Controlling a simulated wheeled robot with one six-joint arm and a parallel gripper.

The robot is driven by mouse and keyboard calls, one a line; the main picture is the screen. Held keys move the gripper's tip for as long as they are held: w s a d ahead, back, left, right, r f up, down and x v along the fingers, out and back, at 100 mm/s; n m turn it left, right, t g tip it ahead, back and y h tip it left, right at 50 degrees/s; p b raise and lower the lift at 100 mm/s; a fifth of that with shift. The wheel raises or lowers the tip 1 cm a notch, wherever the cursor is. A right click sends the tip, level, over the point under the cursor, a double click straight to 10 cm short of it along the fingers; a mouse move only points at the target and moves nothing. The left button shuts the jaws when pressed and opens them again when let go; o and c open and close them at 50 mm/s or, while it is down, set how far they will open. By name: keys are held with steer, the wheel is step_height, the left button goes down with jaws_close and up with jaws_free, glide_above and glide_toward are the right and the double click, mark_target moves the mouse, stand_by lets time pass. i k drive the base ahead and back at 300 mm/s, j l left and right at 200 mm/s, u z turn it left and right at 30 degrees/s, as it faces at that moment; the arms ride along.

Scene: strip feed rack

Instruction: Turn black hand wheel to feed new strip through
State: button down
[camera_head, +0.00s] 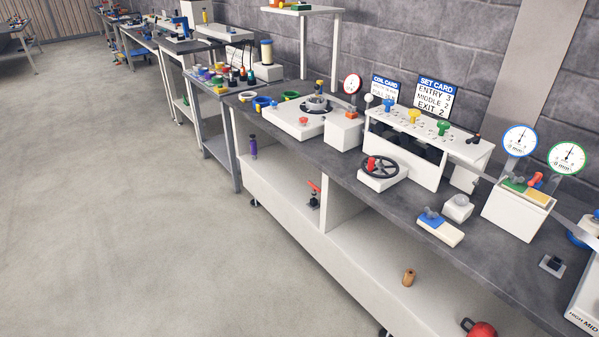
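A black hand wheel (379,169) with a red knob (371,163) sits on a white block on the grey bench, in front of the white roller housing (424,134). The housing carries blue, yellow and green knobs on top. A metallic strip (487,180) shows between the housing and the white gauge block (517,215) to its right. The strip's path inside the housing is hidden. My gripper is not in view.
A blue and white block (440,227) lies on the bench's front part, right of the wheel. Two signs (435,95) stand behind the housing. Lower shelves hold a purple bottle (253,146) and a red object (478,327). The floor (130,220) in front is clear.

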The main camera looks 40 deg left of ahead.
mark_target(379, 167)
steer(key=u, duration=1.15)
